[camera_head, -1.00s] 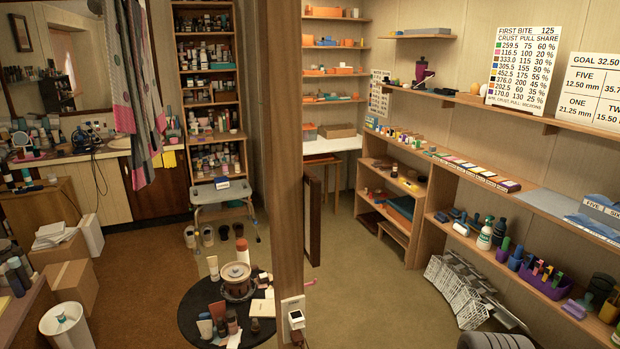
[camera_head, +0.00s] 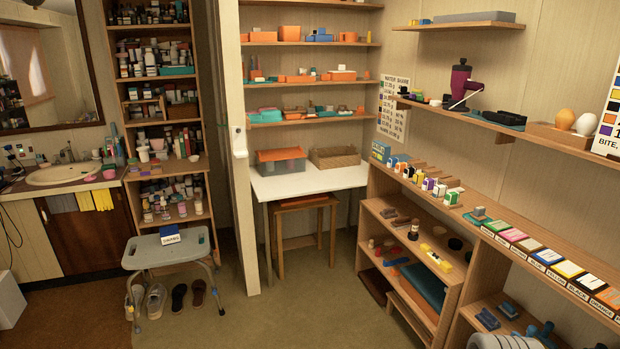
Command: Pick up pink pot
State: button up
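A small pink pot-like item (camera_head: 109,174) sits on the counter at the right end of the sink, in the left part of the head view. It is small in the picture, and I cannot tell for sure that it is the pink pot. A pale pinkish cup (camera_head: 143,154) stands on the tall shelf's ledge just right of it. A rounded grey-white part of my own body shows at the bottom right edge. My gripper's fingers are not in view.
A grey step stool (camera_head: 172,252) stands before the tall shelf (camera_head: 160,110), with shoes (camera_head: 156,300) beneath. A white post (camera_head: 235,150) divides the room. A long low shelf unit (camera_head: 415,235) lines the right. Brown and greenish floor (camera_head: 290,315) is open ahead.

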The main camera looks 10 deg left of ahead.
aim_at(109, 174)
jog(key=i, duration=1.5)
jog(key=u, duration=2.9)
jog(key=i, duration=4.15)
jog(key=z, duration=1.3)
jog(key=i, duration=0.2)
jog(key=u, duration=0.35)
